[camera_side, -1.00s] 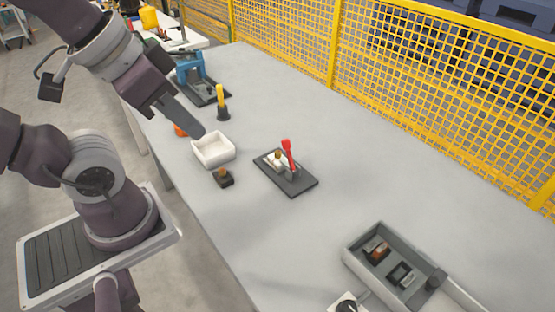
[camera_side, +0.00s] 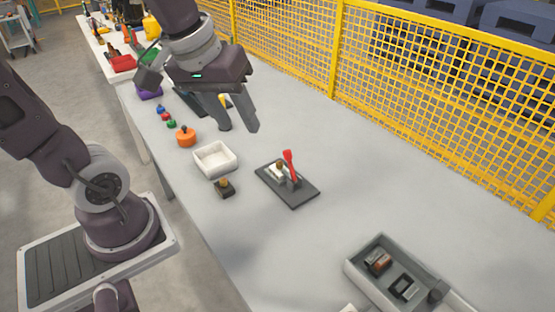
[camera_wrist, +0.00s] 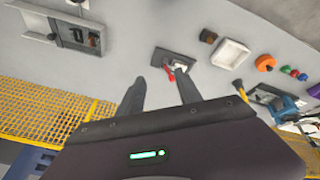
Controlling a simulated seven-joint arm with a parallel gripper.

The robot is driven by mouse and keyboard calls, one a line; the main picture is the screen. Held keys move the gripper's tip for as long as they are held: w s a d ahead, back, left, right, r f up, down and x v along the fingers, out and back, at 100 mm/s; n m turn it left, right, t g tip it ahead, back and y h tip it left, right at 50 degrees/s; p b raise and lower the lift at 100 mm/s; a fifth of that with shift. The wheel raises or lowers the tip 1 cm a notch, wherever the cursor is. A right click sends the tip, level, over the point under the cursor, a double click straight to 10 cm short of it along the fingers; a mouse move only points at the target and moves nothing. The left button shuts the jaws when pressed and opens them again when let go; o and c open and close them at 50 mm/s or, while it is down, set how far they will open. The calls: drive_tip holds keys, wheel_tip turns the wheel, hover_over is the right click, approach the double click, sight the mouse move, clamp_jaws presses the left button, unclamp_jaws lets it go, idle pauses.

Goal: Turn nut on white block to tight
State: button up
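A small white block (camera_side: 274,172) with a brass-coloured nut (camera_side: 280,164) on top sits on a dark plate (camera_side: 296,197) in the middle of the table. A red-handled clamp (camera_side: 289,160) stands beside the block on the same plate. The plate also shows small in the wrist view (camera_wrist: 165,53), with the white block (camera_wrist: 181,68) partly behind a fingertip. My gripper (camera_side: 239,128) is above the table, up and left of the plate, with nothing held. Its two fingers are apart in the wrist view (camera_wrist: 159,75). The nut's tightness cannot be told.
A white bin (camera_side: 216,171) and a small dark block with a brass top (camera_side: 225,190) stand left of the plate. An orange knob (camera_side: 185,137) is farther back. A grey tray (camera_side: 358,272) lies front right. A yellow mesh fence (camera_side: 430,95) bounds the back.

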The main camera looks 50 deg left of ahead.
drive_tip(key=w+a+f+n+g+h, duration=0.1)
drive_tip(key=w+a+f+n, duration=0.55)
drive_tip(key=w+n, duration=0.2)
drive_tip(key=n+h, duration=0.3)
drive_tip(key=n, duration=0.9)
approach(279, 163)
drive_tip(key=x, duration=0.8)
clamp_jaws()
